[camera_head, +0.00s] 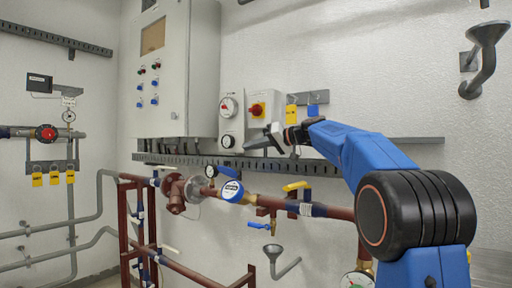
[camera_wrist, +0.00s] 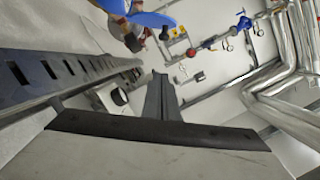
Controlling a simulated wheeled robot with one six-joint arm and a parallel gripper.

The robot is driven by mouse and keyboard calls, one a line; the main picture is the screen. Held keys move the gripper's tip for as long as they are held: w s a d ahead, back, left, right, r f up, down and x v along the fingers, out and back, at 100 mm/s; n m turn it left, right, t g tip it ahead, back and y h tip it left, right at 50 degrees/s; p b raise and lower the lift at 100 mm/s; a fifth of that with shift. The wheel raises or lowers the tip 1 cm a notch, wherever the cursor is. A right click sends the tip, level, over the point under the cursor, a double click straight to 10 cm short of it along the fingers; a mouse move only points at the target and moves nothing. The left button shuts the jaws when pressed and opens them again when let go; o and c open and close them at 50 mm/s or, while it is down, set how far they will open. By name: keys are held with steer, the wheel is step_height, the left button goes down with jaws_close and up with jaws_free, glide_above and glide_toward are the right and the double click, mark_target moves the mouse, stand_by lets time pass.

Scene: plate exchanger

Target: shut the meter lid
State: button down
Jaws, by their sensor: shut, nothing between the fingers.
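The meter (camera_head: 232,187) is a round body with a blue rim and a white face, set in the brown pipe in the head view. A blue flap, apparently its lid (camera_head: 228,172), stands raised above the face. A blue rounded part at the top of the wrist view, probably the meter (camera_wrist: 152,19), is cut off by the frame edge. My gripper (camera_head: 270,138) is up and to the right of the meter, apart from it, pointing left near the slotted rail. Its closed fingers (camera_wrist: 163,98) show in the wrist view with nothing between them.
A slotted rail (camera_head: 180,160) runs along the wall behind my gripper. A box with a red knob (camera_head: 257,108) and a grey cabinet (camera_head: 175,70) hang above. A small gauge (camera_head: 210,171) and a yellow-handled valve (camera_head: 296,186) flank the meter. Open space lies before the pipe.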

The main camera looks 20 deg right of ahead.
mark_target(235, 173)
steer(key=w+a+f, duration=0.1)
steer(key=w+a, duration=0.1)
steer(key=a, duration=0.1)
steer(key=w+a+f, duration=0.1)
steer(key=shift+a+f, duration=0.35)
steer(key=shift+s+a+f, duration=0.2)
steer(key=shift+f, duration=0.2)
steer(key=shift+s+a+f, duration=0.15)
steer(key=shift+a+f, duration=0.05)
steer(key=shift+f, duration=0.2)
